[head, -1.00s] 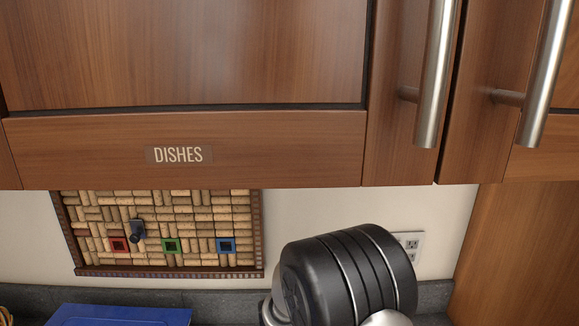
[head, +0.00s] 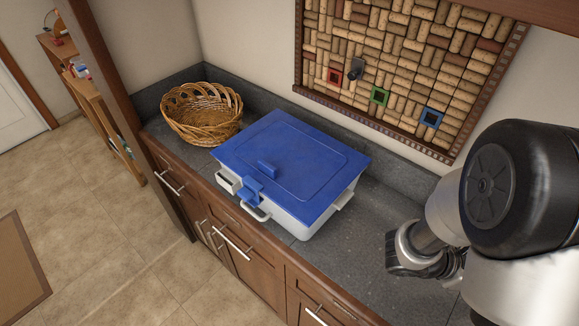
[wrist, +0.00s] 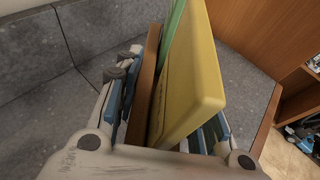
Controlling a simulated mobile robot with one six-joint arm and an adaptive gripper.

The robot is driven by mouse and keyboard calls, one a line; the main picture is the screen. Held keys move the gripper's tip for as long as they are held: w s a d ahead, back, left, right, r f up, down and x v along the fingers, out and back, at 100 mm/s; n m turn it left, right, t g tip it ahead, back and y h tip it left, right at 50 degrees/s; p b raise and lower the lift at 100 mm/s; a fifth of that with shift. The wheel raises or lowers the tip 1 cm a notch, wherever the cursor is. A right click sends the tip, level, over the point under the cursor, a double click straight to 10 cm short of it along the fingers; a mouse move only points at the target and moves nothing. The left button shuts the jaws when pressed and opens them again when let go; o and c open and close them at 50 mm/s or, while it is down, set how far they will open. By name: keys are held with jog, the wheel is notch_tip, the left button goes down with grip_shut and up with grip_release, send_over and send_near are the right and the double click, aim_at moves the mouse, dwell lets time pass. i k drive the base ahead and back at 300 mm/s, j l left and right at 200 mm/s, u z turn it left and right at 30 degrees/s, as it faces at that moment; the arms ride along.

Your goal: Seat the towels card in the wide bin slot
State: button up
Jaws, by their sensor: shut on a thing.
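In the wrist view my gripper (wrist: 168,112) is shut, with a thick yellow slab (wrist: 190,75) between its blue-padded fingers. A thin brown slab (wrist: 147,75) and a green strip (wrist: 173,30) stand close against the yellow one. Faint marks show on the yellow slab's narrow side but I cannot read them, so I cannot tell which piece is the towels card. I cannot identify a wide slot. My gripper's fingers are hidden there.
A wicker basket (head: 203,115) stands left of the bin on the dark grey counter (head: 335,265). A cork board (head: 400,60) with red, green and blue frames hangs on the wall behind. The counter right of the bin is clear up to my arm.

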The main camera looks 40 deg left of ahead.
aim_at(227, 179)
jog(key=k+j+u, duration=0.3)
jog(key=j, duration=0.3)
jog(key=k+j+u, duration=0.15)
jog(key=j, duration=0.2)
jog(key=k+j+u, duration=0.15)
jog(key=j, duration=0.2)
